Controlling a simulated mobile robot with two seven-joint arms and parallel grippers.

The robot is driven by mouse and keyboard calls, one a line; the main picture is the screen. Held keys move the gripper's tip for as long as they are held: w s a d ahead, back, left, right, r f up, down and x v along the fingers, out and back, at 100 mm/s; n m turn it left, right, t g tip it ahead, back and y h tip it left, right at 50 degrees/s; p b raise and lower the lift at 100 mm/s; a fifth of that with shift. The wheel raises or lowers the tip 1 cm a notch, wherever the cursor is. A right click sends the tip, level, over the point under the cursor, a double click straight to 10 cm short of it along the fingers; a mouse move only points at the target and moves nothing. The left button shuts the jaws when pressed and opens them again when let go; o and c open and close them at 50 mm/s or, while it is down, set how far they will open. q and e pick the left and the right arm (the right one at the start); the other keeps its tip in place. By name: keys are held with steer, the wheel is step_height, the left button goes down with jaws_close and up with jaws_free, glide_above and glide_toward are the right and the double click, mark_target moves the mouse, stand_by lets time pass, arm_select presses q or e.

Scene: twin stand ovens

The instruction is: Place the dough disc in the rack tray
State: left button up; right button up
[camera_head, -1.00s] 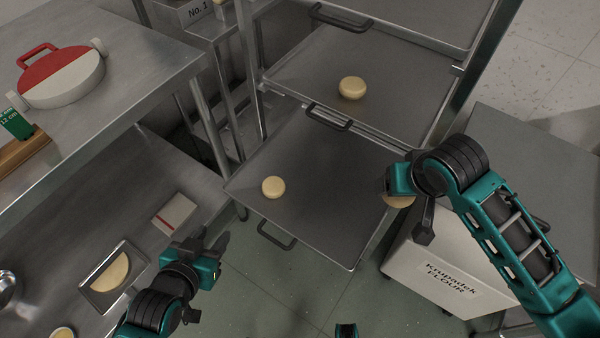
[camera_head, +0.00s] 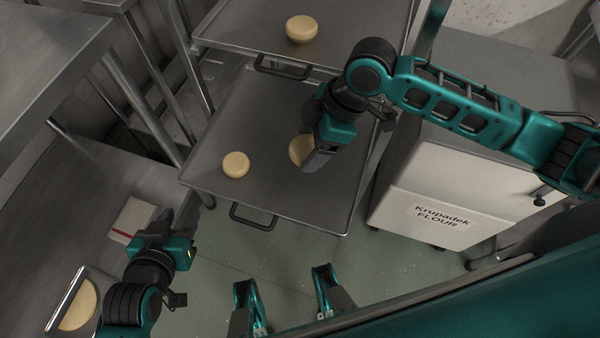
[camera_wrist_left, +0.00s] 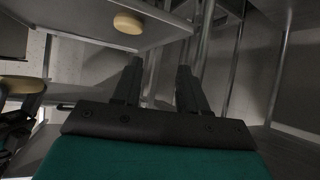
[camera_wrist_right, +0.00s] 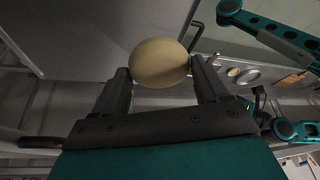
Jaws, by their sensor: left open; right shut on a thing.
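My right gripper (camera_head: 308,160) is shut on a pale dough disc (camera_head: 298,148) over the pulled-out rack tray (camera_head: 265,115). The held disc also sits between both fingertips in the right wrist view (camera_wrist_right: 160,62). I cannot tell whether it touches the tray. Another dough disc (camera_head: 236,164) lies on this tray, left of the held one. My left gripper (camera_head: 178,222) is open and empty, left of and in front of the tray; its spread fingers show in the left wrist view (camera_wrist_left: 160,72).
A higher rack tray (camera_head: 255,30) holds another disc (camera_head: 301,28). A flour bin (camera_head: 420,190) stands right of the rack.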

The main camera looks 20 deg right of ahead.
step_height(320, 180, down, 11)
steer(key=b, duration=0.2)
steer(key=shift+r+b, duration=0.15)
steer(key=shift+b, duration=0.15)
arm_select(q)
steer(key=shift+w+d+f+b, duration=0.2)
steer(key=shift+f+b, duration=0.2)
steer(key=shift+f, duration=0.45)
steer(key=shift+w+d+f+b, duration=0.1)
steer(key=shift+d+f+b, duration=0.2)
steer(key=shift+f, duration=0.5)
arm_select(e)
steer(key=shift+f, duration=2.6)
arm_select(q)
steer(key=shift+a, duration=0.15)
arm_select(e)
steer(key=shift+f, duration=0.1)
steer(key=o, duration=1.1)
